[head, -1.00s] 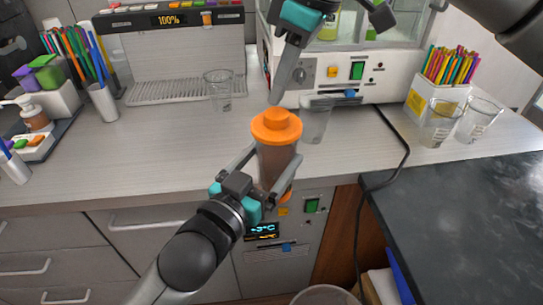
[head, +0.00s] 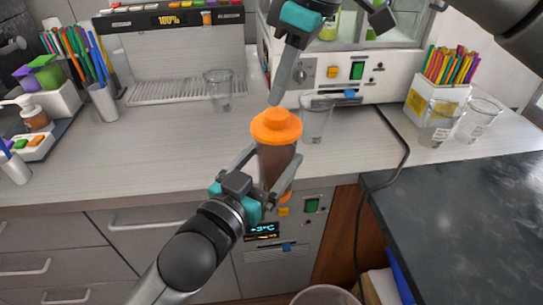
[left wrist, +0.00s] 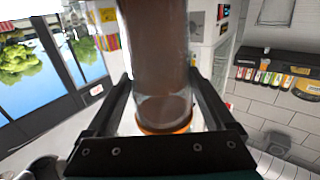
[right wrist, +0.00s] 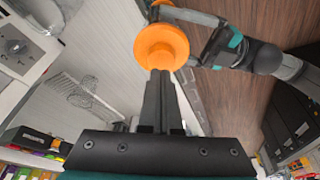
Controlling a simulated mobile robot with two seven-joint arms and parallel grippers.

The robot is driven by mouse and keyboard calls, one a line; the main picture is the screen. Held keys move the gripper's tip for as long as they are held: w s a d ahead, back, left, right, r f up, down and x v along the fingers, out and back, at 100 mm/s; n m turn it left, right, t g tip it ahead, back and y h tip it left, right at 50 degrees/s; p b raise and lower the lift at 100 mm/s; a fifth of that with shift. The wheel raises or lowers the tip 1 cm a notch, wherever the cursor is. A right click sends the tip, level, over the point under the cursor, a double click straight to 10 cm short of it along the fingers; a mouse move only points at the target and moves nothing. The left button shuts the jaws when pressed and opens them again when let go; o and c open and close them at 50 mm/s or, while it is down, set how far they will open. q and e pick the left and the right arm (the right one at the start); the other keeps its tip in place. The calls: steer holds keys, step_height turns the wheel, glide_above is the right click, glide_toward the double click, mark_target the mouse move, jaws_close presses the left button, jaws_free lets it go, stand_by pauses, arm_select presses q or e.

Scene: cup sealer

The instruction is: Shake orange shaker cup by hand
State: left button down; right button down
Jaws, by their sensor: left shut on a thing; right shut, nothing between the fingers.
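The shaker cup (head: 276,163) has an orange lid and a brown liquid inside. My left gripper (head: 268,180) is shut around its body and holds it upright in front of the counter edge. In the left wrist view the cup's clear body (left wrist: 160,70) with brown contents stands between the fingers, with an orange ring at its end. My right gripper (head: 273,102) is shut and empty just above the lid. In the right wrist view its closed fingertips (right wrist: 160,74) appear close to or at the orange lid (right wrist: 162,47); whether they touch it I cannot tell.
Clear cups stand on the counter (head: 170,150): one by the drip tray (head: 219,90), one behind the shaker (head: 316,118), two at the right (head: 478,118). A white machine (head: 360,88) stands behind, its black cable (head: 397,165) crossing the counter. A dark countertop (head: 460,225) lies right.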

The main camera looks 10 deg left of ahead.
steer(key=shift+f, duration=0.65)
